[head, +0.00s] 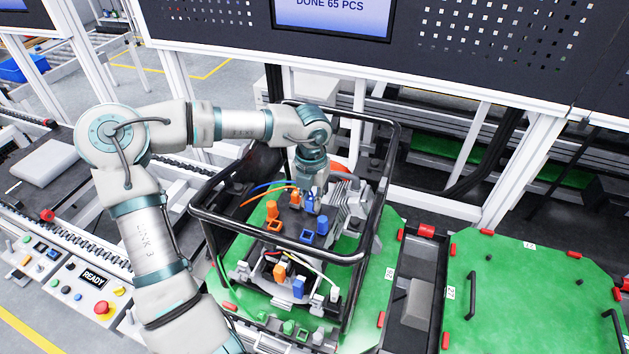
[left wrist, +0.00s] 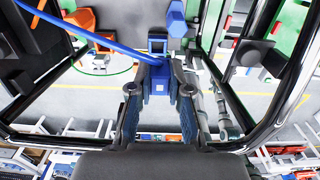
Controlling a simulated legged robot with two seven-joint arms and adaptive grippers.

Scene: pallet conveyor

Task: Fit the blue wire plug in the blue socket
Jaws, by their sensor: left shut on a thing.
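My left gripper (head: 309,203) reaches down inside the black tube frame, over the workpiece. In the left wrist view its two fingers (left wrist: 159,100) are shut on the blue plug (left wrist: 159,82). The blue wire (left wrist: 95,38) runs from the plug to the upper left; it also shows in the head view (head: 262,185). A blue open square part, likely the blue socket (head: 307,237), sits just in front of the gripper. A blue square part (left wrist: 157,43) shows right beyond the plug; I cannot tell whether they touch. My right gripper is out of view.
The black tube frame (head: 240,226) surrounds the workpiece on a green pallet (head: 377,235). A blue upright block (head: 322,225) and an orange one (head: 271,209) stand close by. White wires and more connectors lie in front. Another green pallet (head: 530,290) is at the right.

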